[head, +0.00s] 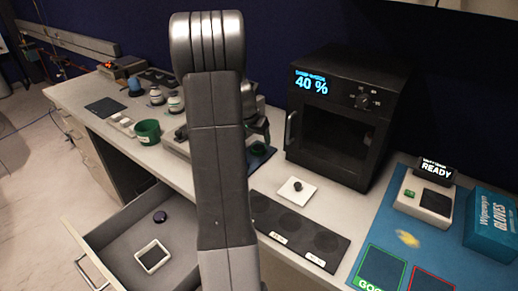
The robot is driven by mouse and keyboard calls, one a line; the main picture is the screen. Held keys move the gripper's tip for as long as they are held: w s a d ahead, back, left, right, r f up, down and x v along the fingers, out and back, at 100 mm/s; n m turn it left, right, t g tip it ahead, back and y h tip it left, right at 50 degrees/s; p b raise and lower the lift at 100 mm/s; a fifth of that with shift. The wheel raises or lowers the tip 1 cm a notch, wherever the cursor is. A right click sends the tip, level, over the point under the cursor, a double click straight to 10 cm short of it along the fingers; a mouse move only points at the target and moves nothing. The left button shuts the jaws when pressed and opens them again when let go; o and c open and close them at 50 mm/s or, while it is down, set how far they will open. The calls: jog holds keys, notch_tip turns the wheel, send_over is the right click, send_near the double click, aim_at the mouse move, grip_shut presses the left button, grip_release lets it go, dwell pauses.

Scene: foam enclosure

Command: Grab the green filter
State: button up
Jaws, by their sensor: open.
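I cannot tell whether the gripper touches the green piece.
A black oven-like box (345,115) reading 40 % stands to the right. A green cup (147,133) and several small jars are at left. An open drawer (130,240) holds a square-framed piece (152,256). A white tile (297,191) and a black tray (305,233) lie in front.

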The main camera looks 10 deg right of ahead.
aim_at(259, 148)
jog(key=shift+p+x, duration=0.85)
jog(key=shift+x, duration=2.15)
jog(key=c, duration=1.1)
